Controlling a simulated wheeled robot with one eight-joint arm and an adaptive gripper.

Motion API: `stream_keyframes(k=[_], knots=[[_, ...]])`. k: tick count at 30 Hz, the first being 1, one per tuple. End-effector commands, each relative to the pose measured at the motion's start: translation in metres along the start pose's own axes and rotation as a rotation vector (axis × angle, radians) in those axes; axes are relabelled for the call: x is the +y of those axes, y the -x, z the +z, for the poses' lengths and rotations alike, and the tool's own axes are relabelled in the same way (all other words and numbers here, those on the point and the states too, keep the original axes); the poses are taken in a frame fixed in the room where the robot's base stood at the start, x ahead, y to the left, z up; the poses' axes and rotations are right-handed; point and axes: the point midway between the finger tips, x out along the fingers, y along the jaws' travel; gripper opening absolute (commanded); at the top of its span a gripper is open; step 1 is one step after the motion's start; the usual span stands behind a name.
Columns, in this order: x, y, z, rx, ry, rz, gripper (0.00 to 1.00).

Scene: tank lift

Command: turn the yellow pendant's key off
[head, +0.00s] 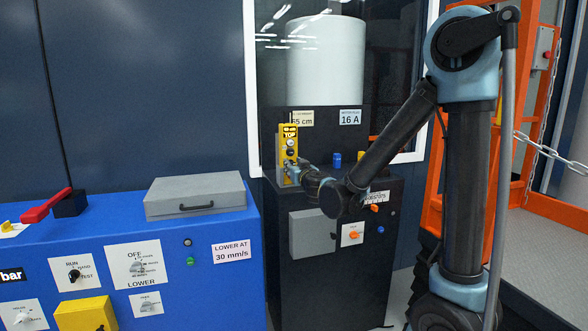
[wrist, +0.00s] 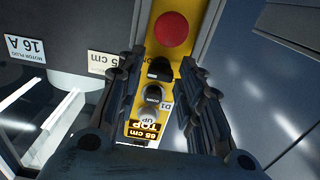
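The yellow pendant (head: 289,143) stands upright on the dark cabinet in the head view, with a "TOP" display at its upper end. In the wrist view the pendant (wrist: 168,52) appears upside down, with a red button (wrist: 173,29), a black part (wrist: 160,69) that may be the key switch, and two round buttons below it. The key itself and its setting cannot be made out. My gripper (wrist: 162,66) is open, with one finger either side of the pendant's face and nothing visibly held between them. In the head view my gripper (head: 297,173) is at the pendant's lower part; contact cannot be told.
The dark cabinet (head: 315,260) carries a blue knob (head: 336,160), a grey box and an orange switch. A blue console (head: 225,285) is at left. An orange frame with a chain (head: 548,152) is at right.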

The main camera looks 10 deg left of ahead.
Motion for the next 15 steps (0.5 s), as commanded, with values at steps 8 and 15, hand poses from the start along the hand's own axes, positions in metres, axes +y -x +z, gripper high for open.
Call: stream_keyframes(k=[8,15], knots=[[0.0001,0.0001,-0.0001,0.0,0.003,0.0,0.0],[0.0002,-0.0001,0.0,0.0,0.131,0.001,0.0]])
